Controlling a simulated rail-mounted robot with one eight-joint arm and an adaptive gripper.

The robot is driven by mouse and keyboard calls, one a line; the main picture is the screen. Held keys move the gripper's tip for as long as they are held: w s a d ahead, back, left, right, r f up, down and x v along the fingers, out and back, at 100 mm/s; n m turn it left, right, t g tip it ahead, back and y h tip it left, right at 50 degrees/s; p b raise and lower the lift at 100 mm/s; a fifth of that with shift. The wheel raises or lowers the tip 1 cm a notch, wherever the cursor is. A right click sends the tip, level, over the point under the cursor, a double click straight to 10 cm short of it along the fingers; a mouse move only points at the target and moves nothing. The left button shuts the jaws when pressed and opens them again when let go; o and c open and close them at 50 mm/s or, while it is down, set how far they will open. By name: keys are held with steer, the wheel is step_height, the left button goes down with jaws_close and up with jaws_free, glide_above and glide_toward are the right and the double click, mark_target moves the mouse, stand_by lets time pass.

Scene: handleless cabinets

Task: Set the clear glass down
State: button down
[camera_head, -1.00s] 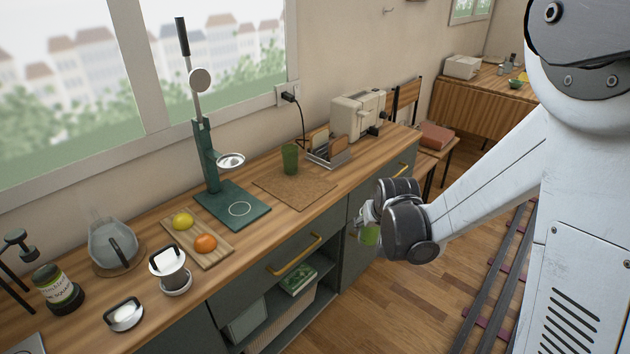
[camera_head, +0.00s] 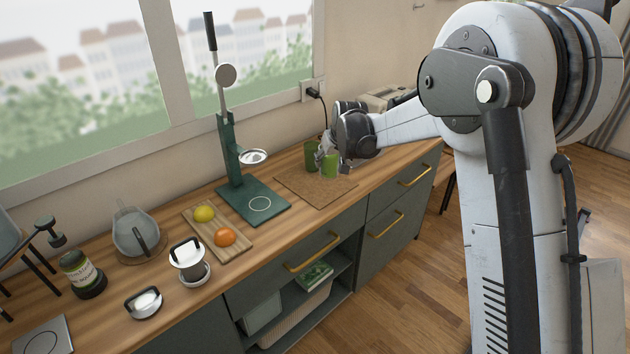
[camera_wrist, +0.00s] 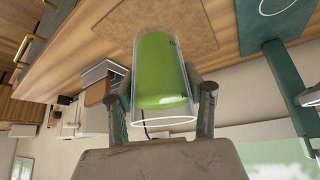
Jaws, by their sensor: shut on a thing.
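The clear glass (camera_wrist: 165,118) is between the fingers of my gripper (camera_wrist: 168,105) in the wrist view, with something green inside it. That view is upside down, and the glass's open rim faces the wrist side. In the head view my gripper (camera_head: 332,155) is shut on the glass (camera_head: 330,167), which looks upright over the brown mat (camera_head: 312,190). I cannot tell if its base touches the mat.
A green press (camera_head: 255,203) stands left of the mat. A board with a lemon (camera_head: 204,214) and an orange (camera_head: 225,237) is further left. A toaster (camera_head: 388,97) is behind my arm. The front part of the mat is bare.

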steer(key=w+a+r, duration=0.1)
steer(key=w+a, duration=0.1)
steer(key=a, duration=0.2)
glide_above(318, 193)
steer(key=shift+n, duration=0.3)
steer(key=shift+s+f, duration=0.1)
steer(key=shift+f, duration=4.75)
steer(key=shift+a+f, duration=0.1)
steer(key=c, duration=0.9)
jaws_free()
